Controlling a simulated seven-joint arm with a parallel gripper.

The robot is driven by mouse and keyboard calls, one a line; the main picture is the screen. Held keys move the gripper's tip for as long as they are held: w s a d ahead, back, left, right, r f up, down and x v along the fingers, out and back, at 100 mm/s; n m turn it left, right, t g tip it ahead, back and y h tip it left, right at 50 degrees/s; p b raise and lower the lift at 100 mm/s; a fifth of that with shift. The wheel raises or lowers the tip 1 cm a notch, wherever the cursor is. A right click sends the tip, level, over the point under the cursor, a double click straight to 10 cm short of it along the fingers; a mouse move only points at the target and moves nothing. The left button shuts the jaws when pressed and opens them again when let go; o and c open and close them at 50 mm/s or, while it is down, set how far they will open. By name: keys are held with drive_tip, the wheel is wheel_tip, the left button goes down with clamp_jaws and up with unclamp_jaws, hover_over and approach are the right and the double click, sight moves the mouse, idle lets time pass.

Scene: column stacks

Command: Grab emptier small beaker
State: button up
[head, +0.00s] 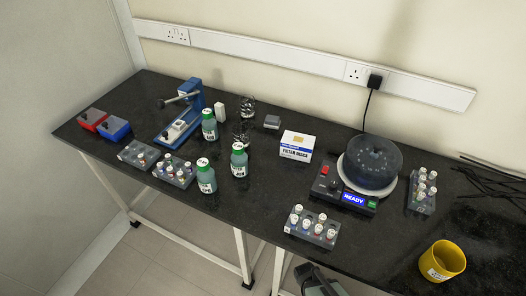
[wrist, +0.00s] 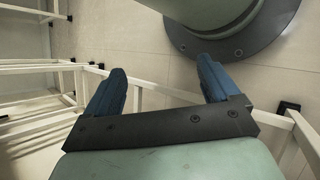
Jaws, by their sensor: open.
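Two small clear vessels that look like glass beakers stand at the back middle of the black bench in the head view. One beaker (head: 247,106) is farther back, and the other beaker (head: 241,132) is just in front of it, close to the green-capped bottles. Both are too small and see-through for me to tell which holds less. My gripper (wrist: 162,70) shows in the wrist view with its two blue fingers wide apart and nothing between them. It points at the floor and the bench legs, away from the beakers.
Green-capped bottles (head: 239,162) stand in front of and beside the beakers. A blue press (head: 190,110) is to their left, a filter box (head: 297,146) and a centrifuge (head: 370,160) to their right. Vial racks (head: 312,232) and a yellow mug (head: 442,262) sit near the front edge.

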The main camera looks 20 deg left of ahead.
drive_tip(key=a+r+n+t+y, duration=0.1)
drive_tip(key=a+r+t, duration=0.15)
drive_tip(key=a, duration=1.25)
drive_tip(key=a+r+n+t+y, duration=0.15)
drive_tip(key=a+r, duration=0.25)
drive_tip(key=a, duration=1.1)
drive_tip(key=a+r+n+t+y, duration=0.15)
drive_tip(key=a+r, duration=0.25)
drive_tip(key=a, duration=1)
drive_tip(key=s+a+r+n+g+y, duration=0.1)
drive_tip(key=s+a+r+n+y, duration=0.1)
drive_tip(key=a+r, duration=0.65)
drive_tip(key=s+a+r+n+g+y, duration=0.1)
drive_tip(key=s+a+r+n+y, duration=0.15)
drive_tip(key=a+r, duration=0.6)
drive_tip(key=s+a+r+n+g+y, duration=0.2)
drive_tip(key=s+a+r+n+y, duration=0.15)
drive_tip(key=a+r, duration=0.95)
drive_tip(key=w+d+r+n, duration=0.2)
drive_tip(key=w+d+r, duration=0.2)
drive_tip(key=w+r, duration=0.8)
drive_tip(key=n+t+h, duration=0.4)
drive_tip(key=h, duration=0.1)
approach(241, 136)
drive_tip(key=w, duration=0.3)
drive_tip(key=shift+g, duration=0.25)
drive_tip(key=f, duration=0.8)
drive_tip(key=a+f, duration=0.1)
drive_tip(key=f, duration=0.4)
drive_tip(key=shift+a, duration=0.1)
